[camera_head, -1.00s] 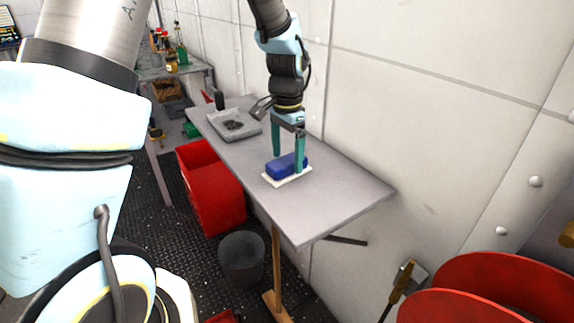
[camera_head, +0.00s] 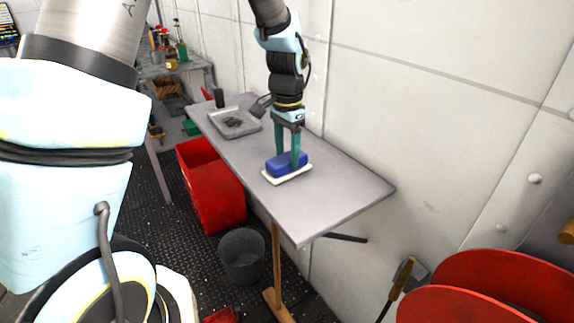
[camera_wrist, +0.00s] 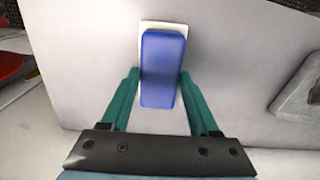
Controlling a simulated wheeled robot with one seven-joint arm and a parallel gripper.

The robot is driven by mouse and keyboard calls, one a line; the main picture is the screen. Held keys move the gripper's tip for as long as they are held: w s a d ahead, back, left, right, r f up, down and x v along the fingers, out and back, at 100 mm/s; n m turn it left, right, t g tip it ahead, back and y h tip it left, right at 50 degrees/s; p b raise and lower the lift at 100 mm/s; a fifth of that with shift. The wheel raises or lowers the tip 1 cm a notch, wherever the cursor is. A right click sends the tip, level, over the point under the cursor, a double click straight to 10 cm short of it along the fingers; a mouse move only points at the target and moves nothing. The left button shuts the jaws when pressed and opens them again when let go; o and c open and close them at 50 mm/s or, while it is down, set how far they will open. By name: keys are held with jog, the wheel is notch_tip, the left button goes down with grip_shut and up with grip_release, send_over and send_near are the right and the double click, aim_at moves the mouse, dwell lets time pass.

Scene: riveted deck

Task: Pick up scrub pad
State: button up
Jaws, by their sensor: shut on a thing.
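The scrub pad (camera_head: 284,165) is a blue block on a thin white base (camera_head: 290,178) on the grey table, in the head view. In the wrist view the blue pad (camera_wrist: 162,72) lies between the two green fingers, and the white base (camera_wrist: 165,25) shows past its far end. My gripper (camera_head: 288,157) points down over the pad and is shut on its two sides. The fingers also show in the wrist view (camera_wrist: 160,82). The pad looks level and still at the base; whether there is a gap beneath it cannot be told.
A grey tray (camera_head: 253,123) with dark bits lies farther back on the table (camera_head: 340,187). A white wall runs along the table's right side. A red bin (camera_head: 212,190) and a dark bucket (camera_head: 241,257) stand on the floor at left. The table's near end is clear.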

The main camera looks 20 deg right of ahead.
aim_at(287, 157)
jog(key=shift+c, duration=0.4)
jog(key=shift+r, duration=0.2)
notch_tip(287, 157, up, 10)
jog(key=b, duration=0.1)
jog(key=shift+f, duration=0.2)
